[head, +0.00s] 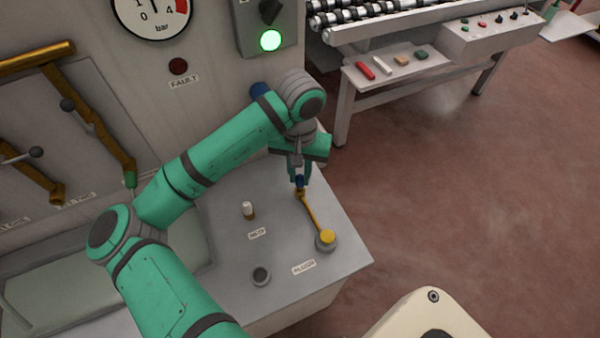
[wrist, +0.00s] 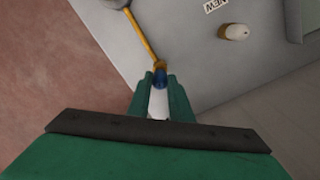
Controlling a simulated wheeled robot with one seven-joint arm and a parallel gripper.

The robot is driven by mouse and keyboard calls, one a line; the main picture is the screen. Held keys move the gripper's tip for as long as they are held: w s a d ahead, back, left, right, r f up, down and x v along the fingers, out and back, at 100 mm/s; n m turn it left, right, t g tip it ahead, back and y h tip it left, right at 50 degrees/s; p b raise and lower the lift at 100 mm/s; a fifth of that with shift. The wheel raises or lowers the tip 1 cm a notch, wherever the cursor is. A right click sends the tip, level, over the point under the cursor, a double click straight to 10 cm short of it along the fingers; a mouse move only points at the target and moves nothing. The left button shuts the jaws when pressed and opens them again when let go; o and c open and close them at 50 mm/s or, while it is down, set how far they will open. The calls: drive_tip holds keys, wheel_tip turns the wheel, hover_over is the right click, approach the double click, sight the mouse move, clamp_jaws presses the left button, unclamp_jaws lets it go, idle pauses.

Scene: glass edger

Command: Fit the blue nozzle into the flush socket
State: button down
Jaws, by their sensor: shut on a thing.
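In the head view the brass bar (head: 312,214) runs to a yellow cap (head: 326,236) on a round grey base.
A white nozzle with a brass base (head: 248,210) stands left of my gripper, by the NEW label (head: 257,233). The machine panel with gauge (head: 152,12) and green lamp (head: 270,40) rises behind. The bench's right edge is close to my gripper.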

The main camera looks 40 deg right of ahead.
drive_tip(key=shift+f, duration=1.55)
drive_tip(key=c, duration=1.5)
unclamp_jaws()
wheel_tip(320, 180, up, 11)
drive_tip(key=shift+f, duration=0.1)
drive_tip(key=shift+w, duration=0.1)
